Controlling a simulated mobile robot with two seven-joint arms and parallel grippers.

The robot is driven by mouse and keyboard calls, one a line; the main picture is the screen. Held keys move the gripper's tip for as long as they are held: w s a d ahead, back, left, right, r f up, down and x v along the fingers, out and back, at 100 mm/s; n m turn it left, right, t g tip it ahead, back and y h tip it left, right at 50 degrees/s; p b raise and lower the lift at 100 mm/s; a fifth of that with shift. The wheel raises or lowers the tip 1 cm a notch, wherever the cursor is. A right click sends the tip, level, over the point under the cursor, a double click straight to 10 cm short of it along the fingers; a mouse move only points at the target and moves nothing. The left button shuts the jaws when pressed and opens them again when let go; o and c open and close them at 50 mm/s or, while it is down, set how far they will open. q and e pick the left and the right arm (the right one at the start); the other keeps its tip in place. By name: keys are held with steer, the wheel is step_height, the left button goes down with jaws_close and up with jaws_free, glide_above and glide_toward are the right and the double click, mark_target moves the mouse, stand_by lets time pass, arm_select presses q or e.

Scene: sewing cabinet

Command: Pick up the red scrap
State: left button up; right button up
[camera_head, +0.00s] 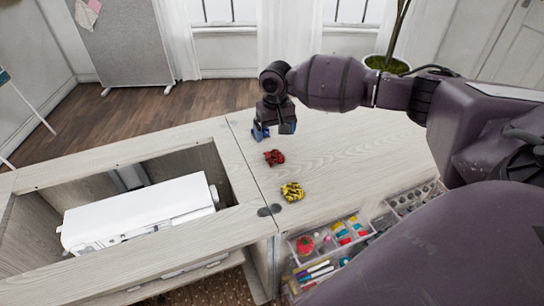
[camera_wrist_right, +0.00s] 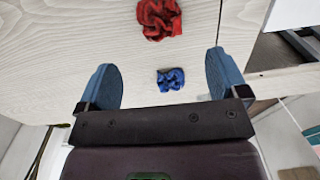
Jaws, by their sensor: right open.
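The red scrap (camera_head: 274,157) is a crumpled piece of cloth on the pale wooden cabinet top, just in front of my right gripper (camera_head: 273,130). In the right wrist view the red scrap (camera_wrist_right: 159,19) lies at the top edge, beyond the fingertips and nothing holds it. My right gripper (camera_wrist_right: 161,68) is open and empty, its two blue fingers wide apart. A crumpled blue scrap (camera_wrist_right: 171,79) shows between the fingers in that view, on the wooden top. In the head view the blue scrap is hard to tell from the blue fingers. My left gripper is not in view.
A yellow scrap (camera_head: 292,191) lies nearer than the red one, by the hinge. A white sewing machine (camera_head: 140,212) sits in the cabinet's opening at left. Clear trays (camera_head: 330,240) of sewing supplies stand along the near side. The wooden top (camera_head: 350,165) at right is clear.

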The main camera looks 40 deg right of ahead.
mark_target(273, 153)
step_height(273, 153, down, 9)
steer(key=shift+w+a+r+b, duration=0.1)
steer(key=shift+a+r+b, duration=0.1)
steer(key=shift+b, duration=0.85)
steer(key=shift+r, duration=0.1)
steer(key=shift+c, duration=0.2)
steer(key=c, duration=1)
